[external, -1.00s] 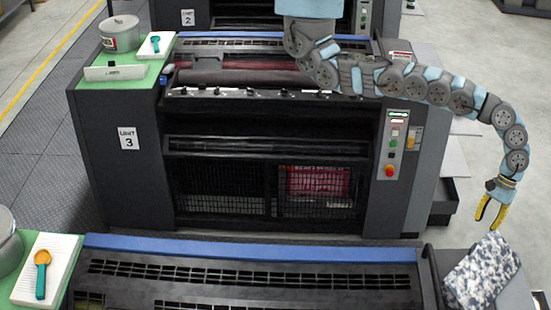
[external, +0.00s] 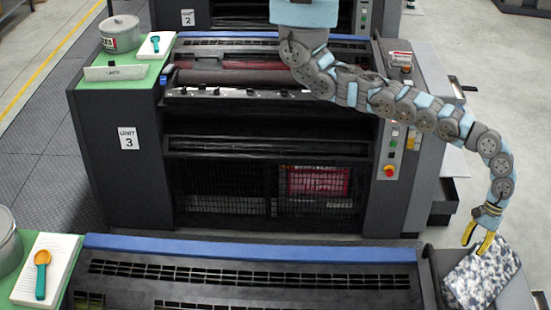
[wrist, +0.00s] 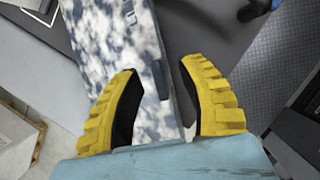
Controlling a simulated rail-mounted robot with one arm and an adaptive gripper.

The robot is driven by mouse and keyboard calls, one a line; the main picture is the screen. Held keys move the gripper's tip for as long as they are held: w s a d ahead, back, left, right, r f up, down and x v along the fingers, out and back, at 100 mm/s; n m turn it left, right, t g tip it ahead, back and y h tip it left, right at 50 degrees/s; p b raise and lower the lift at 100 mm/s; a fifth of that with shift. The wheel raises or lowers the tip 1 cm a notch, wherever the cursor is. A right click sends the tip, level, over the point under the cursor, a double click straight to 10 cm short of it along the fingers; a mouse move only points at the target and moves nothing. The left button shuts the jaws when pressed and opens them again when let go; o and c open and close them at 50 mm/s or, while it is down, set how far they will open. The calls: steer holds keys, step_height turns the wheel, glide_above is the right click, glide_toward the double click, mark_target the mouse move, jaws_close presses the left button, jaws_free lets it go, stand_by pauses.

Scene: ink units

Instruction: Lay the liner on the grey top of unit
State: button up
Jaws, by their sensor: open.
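The liner (external: 482,274) looks like a mottled white and blue-grey slab with dark lettering, partly cut off in the wrist view (wrist: 108,40). It lies tilted on the right end of the nearest unit in the external view. My gripper (external: 474,246) has yellow fingers, open, at the liner's upper left edge. In the wrist view the fingers (wrist: 160,78) stand either side of the liner's near edge; I cannot tell whether they touch it. The grey top (external: 427,62) of unit 3 is at that unit's right end, behind my arm.
Unit 3 (external: 128,138) has a green left top with a pot (external: 120,35), a white sign (external: 115,73) and a pad with a teal spoon. The nearest unit has a blue edge (external: 250,250) and a pad with an orange-and-teal spoon (external: 41,275). Clear floor lies between units at right.

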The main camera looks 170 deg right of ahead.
steer(key=shift+f, duration=0.45)
steer(key=shift+w+r, duration=0.1)
jaws_close()
steer(key=shift+r, duration=0.2)
